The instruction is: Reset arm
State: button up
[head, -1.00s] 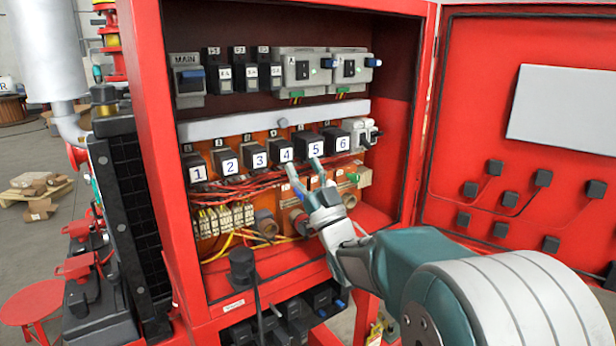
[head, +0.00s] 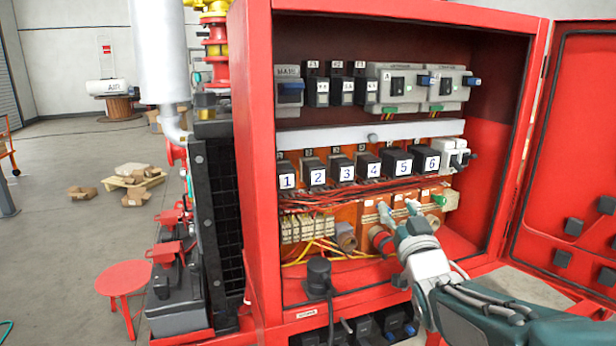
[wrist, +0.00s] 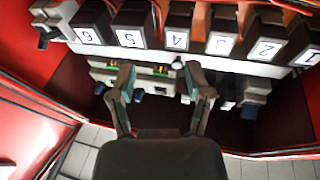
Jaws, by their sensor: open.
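My gripper (head: 399,213) is open and empty in the head view, in front of the open red cabinet (head: 255,170), below the numbered black blocks 4 and 5. The blocks run 1 to 6 in a row, with block 1 (head: 286,180) at the left and block 6 (head: 431,162) at the right. In the wrist view the picture is upside down, and my two gripper fingers (wrist: 158,80) stand apart with nothing between them. Block 4 (wrist: 177,38) and block 5 (wrist: 130,38) show beyond the fingertips.
The cabinet door (head: 570,150) stands open at the right. A black plug (head: 319,275) with a cable sits at the cabinet's lower front edge. A red stool (head: 122,281) and a pallet with boxes (head: 135,177) stand on the floor at the left, where there is free room.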

jog(key=s+a+f+g, duration=0.1)
jog(key=s+f+g, duration=0.4)
jog(key=s, duration=0.4)
jog(key=s+a+f+g+h, duration=0.1)
jog(key=s+f+g, duration=0.4)
jog(key=s, duration=0.4)
jog(key=s+a+f+g, duration=0.1)
jog(key=s+f+g, duration=0.4)
jog(key=s, duration=0.4)
jog(key=shift+s+f, duration=0.4)
jog(key=shift+f, duration=0.15)
jog(key=shift+c, duration=0.3)
